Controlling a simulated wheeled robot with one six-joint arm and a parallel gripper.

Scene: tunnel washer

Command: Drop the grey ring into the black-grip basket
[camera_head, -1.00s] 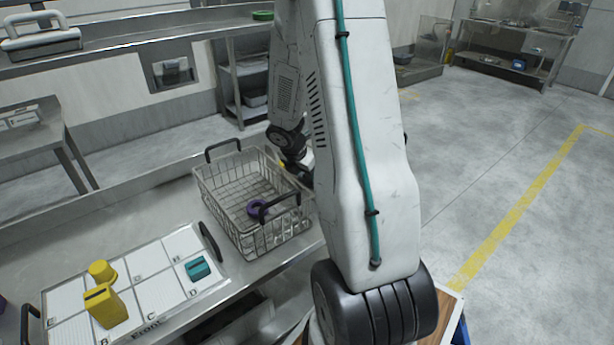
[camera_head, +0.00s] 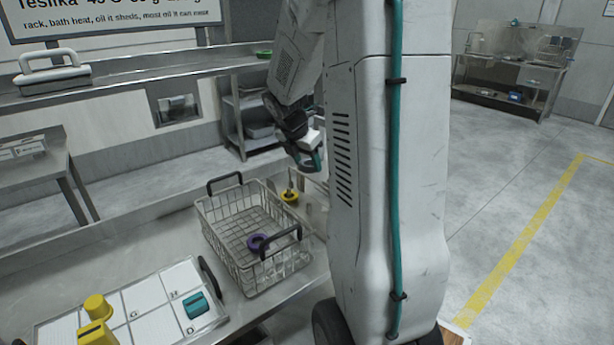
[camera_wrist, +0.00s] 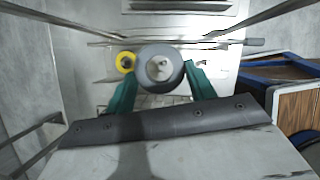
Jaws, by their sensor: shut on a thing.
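The grey ring (camera_wrist: 147,75) sits between the teal fingers of my gripper (camera_wrist: 160,78) in the wrist view, and the jaws are shut on it. In the head view my gripper (camera_head: 310,160) is raised behind and to the right of the basket, partly beside my arm; the ring is hard to make out there. The black-grip basket (camera_head: 226,250) is a wire basket with two black handles, standing on the steel bench. My gripper is outside the basket.
A yellow ring (camera_head: 290,197) is just behind the basket, also in the wrist view (camera_wrist: 126,62). A white lettered board (camera_head: 150,310) to the left holds yellow pieces (camera_head: 97,308) and a teal piece (camera_head: 196,305). A steel shelf (camera_head: 140,70) runs behind the bench.

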